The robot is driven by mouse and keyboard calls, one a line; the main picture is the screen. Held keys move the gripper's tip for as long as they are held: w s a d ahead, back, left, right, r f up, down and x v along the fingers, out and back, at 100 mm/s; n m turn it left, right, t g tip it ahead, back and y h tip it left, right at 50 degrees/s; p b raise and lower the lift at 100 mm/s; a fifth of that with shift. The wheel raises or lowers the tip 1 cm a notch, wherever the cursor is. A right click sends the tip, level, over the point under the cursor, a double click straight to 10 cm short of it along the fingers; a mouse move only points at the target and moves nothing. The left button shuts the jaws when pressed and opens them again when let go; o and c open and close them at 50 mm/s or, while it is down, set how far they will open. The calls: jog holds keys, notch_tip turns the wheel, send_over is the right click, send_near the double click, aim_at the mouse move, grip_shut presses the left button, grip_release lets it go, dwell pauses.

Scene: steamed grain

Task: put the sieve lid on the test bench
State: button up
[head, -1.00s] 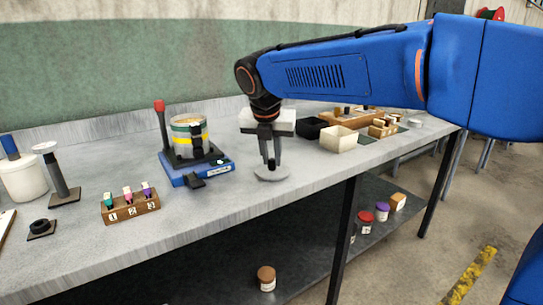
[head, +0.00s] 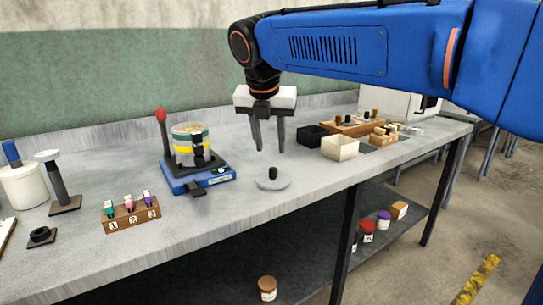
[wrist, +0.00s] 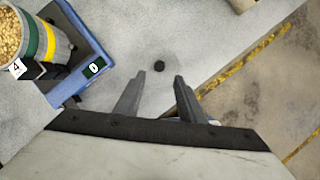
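The sieve lid (head: 264,184) is a grey disc with a black knob. It lies flat on the grey test bench (head: 225,212), right of the blue sieve shaker. In the wrist view, the lid's black knob (wrist: 159,66) shows just beyond my fingertips; the disc blends into the bench. My gripper (head: 269,151) is open and empty above the lid, with its fingers pointing down and clear of the knob. It also shows in the wrist view (wrist: 160,76), fingers apart.
The blue shaker (head: 208,184) holds a banded sieve stack (head: 186,133), which contains grain in the wrist view. A white box (head: 340,148) and a black box (head: 311,138) stand to the right. A numbered block (head: 132,215) stands left. Bench around the lid is clear.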

jog(key=shift+v, duration=1.8)
jog(key=s+d+f+m, duration=0.45)
jog(key=d+m, duration=0.25)
jog(key=d, duration=0.3)
jog(key=s+d+f+m, duration=0.4)
jog(key=d+f+m, duration=0.1)
jog(key=d+m, duration=0.35)
jog(key=s+d+f+m, duration=0.6)
jog(key=s+f+m, duration=0.2)
jog(key=f+m, duration=0.1)
jog(key=s+d+f+m, duration=0.6)
jog(key=s+f+m, duration=0.2)
jog(key=m, duration=0.1)
jog(key=shift+s+f+y, duration=0.2)
jog(key=shift+f+y, duration=0.15)
jog(key=shift+y, duration=0.05)
